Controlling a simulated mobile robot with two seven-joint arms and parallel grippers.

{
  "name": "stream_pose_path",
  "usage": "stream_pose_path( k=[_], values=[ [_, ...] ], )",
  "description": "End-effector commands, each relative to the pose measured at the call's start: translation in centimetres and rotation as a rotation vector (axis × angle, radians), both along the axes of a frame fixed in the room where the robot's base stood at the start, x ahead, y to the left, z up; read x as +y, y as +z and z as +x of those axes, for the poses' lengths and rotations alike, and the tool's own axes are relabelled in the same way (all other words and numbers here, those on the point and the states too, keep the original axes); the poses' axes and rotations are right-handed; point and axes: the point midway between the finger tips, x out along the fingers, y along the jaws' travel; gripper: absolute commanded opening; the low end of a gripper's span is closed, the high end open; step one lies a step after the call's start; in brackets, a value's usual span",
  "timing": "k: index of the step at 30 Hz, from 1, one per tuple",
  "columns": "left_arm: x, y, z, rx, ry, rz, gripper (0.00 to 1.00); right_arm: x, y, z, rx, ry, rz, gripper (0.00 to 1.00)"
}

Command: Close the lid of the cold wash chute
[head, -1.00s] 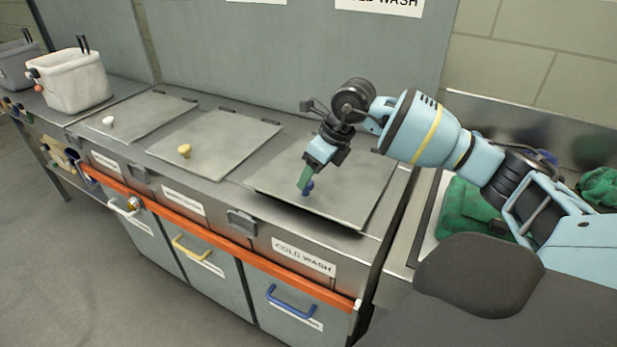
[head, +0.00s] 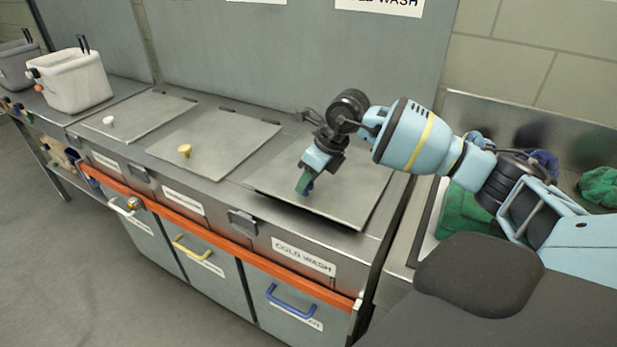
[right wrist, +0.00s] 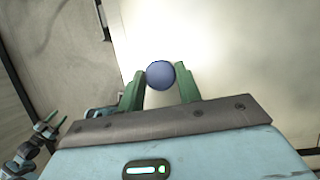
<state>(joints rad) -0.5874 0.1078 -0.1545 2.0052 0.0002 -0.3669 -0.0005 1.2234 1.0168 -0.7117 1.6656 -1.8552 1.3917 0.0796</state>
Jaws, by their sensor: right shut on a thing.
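The cold wash chute's lid (head: 345,190) is the rightmost grey metal lid, with a blue knob (head: 308,190). It lies nearly flat over the chute; a dark shadow shows under its front edge, and I cannot tell if a small gap remains. My right gripper (head: 304,184) is shut on the blue knob. In the right wrist view the round knob (right wrist: 160,75) sits between the green fingertips.
Two more lids, one with a yellow knob (head: 184,151) and one with a white knob (head: 109,121), lie flat to the left. An orange rail (head: 215,239) runs along the counter front. A white basket (head: 75,82) stands far left. Green cloth (head: 462,212) lies in the basin at right.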

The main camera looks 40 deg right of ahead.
Motion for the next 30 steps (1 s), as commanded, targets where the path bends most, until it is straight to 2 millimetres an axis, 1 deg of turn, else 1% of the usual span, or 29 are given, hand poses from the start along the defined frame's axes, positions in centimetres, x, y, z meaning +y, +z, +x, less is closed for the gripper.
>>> stream_pose_path(
  k=[2, 4, 9, 12, 21, 22, 26, 27, 30],
  values=[
    [0.0, 0.0, 0.0, 0.001, 0.000, 0.000, 0.53, 0.0, 0.0, 0.0, -0.001, 0.000, 0.000, 0.00],
    [0.0, -0.2, -0.1, 0.003, 0.000, 0.001, 0.53, 0.1, -0.4, 0.0, -0.002, 0.000, -0.010, 0.00],
    [0.0, -0.9, -0.7, 0.018, -0.001, 0.000, 0.53, 0.5, -2.5, -0.2, -0.025, 0.002, -0.071, 0.00],
    [0.0, -1.1, -1.0, 0.025, -0.001, 0.001, 0.53, 0.6, -3.2, -0.3, -0.037, 0.000, -0.096, 0.00],
    [0.0, -1.1, -1.2, 0.027, -0.001, 0.000, 0.53, 0.7, -3.4, -0.3, -0.038, 0.001, -0.104, 0.00],
    [0.0, -1.1, -1.2, 0.027, -0.001, 0.000, 0.53, 0.7, -3.5, -0.3, -0.038, 0.001, -0.104, 0.35],
    [0.0, -1.1, -1.2, 0.027, -0.001, 0.000, 0.53, 0.7, -3.4, -0.3, -0.038, 0.002, -0.103, 0.52],
    [-0.1, -1.0, -1.2, 0.027, -0.001, 0.000, 0.53, 0.7, -3.4, -0.3, -0.039, 0.001, -0.104, 0.55],
    [-0.1, -1.0, -1.1, 0.026, 0.000, 0.000, 0.53, 0.7, -3.3, -0.3, -0.040, 0.001, -0.103, 0.55]
  ],
)
